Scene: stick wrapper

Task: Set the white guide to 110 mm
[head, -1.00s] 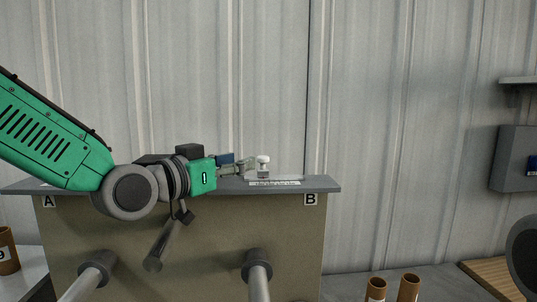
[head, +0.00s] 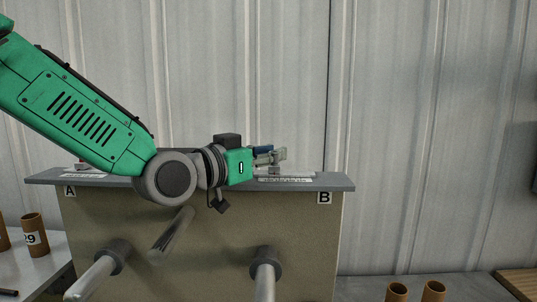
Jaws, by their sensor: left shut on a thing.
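My left gripper (head: 279,154) reaches in from the left above the grey shelf, near its B end. It is shut on the white guide, whose top knob is mostly hidden by the fingers. A small grey-white part of the guide (head: 275,170) shows below the fingers. The guide stands on a pale scale strip (head: 290,180) with fine dark marks, too small to read. My right gripper is not in view.
The grey shelf (head: 335,184) tops a tan panel with labels A (head: 70,191) and B (head: 324,197). Another pale strip with a small red part (head: 80,166) lies near A. Bars jut out from the panel. Brown tubes (head: 36,240) stand at lower left and lower right.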

